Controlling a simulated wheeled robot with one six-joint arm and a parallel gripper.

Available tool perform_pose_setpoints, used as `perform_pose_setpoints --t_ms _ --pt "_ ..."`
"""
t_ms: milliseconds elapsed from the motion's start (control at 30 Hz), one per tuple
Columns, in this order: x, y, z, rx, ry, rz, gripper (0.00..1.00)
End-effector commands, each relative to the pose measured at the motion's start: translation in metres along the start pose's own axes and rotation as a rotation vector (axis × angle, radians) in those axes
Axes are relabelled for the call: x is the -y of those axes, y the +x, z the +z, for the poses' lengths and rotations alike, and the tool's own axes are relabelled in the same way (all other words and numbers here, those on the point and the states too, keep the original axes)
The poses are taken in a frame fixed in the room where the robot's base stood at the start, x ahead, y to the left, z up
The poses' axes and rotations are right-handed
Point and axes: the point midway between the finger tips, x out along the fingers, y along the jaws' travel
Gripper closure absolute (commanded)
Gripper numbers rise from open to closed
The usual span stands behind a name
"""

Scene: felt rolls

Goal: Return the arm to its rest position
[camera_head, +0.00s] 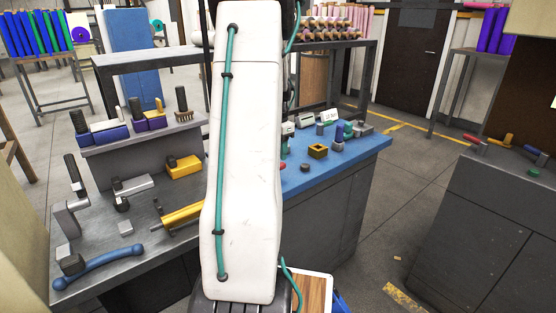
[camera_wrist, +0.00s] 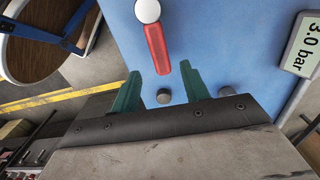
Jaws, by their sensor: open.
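My gripper (camera_wrist: 160,72) shows in the wrist view with its two green fingers apart and nothing held between them. A red handle-like piece (camera_wrist: 157,47) with a white round end lies on the blue surface (camera_wrist: 225,38), just beyond the fingertips. A small dark grey round piece (camera_wrist: 163,96) shows between the fingers. I cannot tell how far the fingers are above the surface.
The grey bench at left carries a blue bar (camera_head: 98,273), a yellow cylinder (camera_head: 183,215) and clamps. A dark cabinet (camera_head: 490,220) stands right, with open floor (camera_head: 400,190) between.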

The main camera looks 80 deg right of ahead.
Motion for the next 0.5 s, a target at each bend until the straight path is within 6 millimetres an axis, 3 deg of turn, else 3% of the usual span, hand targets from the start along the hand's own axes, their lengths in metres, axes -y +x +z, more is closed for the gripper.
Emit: perform_pose_setpoints --t_ms 200,500 --pt "0.000 -0.023 0.000 0.000 0.000 0.000 0.55" --pt "0.000 -0.025 0.000 0.000 0.000 0.000 0.55"
